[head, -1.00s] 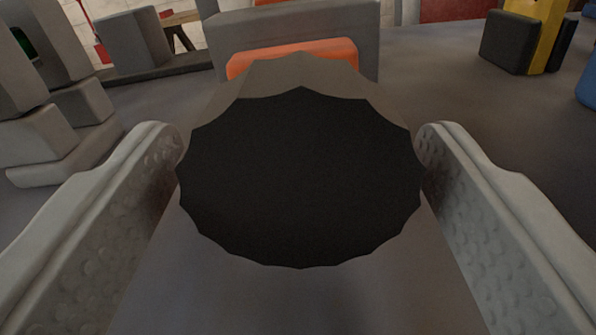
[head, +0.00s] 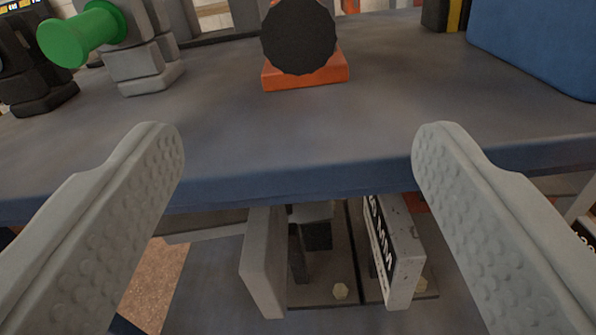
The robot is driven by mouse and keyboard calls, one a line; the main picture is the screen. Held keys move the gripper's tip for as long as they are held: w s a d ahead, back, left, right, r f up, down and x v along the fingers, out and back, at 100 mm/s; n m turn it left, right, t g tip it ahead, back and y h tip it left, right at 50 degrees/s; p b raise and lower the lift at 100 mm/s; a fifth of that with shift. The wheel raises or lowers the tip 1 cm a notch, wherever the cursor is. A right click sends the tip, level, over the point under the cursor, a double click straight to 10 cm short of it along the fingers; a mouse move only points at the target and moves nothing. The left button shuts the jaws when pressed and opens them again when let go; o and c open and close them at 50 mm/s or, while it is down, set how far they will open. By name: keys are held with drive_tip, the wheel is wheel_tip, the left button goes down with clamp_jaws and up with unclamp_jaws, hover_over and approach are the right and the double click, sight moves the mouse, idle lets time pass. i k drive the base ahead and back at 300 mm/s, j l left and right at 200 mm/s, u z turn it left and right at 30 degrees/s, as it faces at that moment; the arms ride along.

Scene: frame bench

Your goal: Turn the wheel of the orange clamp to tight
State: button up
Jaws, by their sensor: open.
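The orange clamp (head: 305,75) stands on the bench top at the top centre of the head view. Its dark, scalloped wheel (head: 299,37) faces me and hides most of the clamp behind it. My gripper (head: 298,150) is open and empty, with its two pale fingers wide apart at left and right. The wheel is beyond the fingertips, higher in the picture, and neither finger touches it.
The grey bench top (head: 230,130) is clear between the clamp and its front edge. A green knob (head: 70,42) on a grey fixture is at the left. A big blue block (head: 540,45) is at the right. A lower shelf holds grey plates (head: 262,262) below the edge.

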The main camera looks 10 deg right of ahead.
sight(298, 38)
drive_tip(key=j+z, duration=0.35)
drive_tip(key=k+j+z, duration=0.15)
drive_tip(key=j+z, duration=0.25)
drive_tip(key=k+j+z, duration=0.15)
drive_tip(key=j+z, duration=0.2)
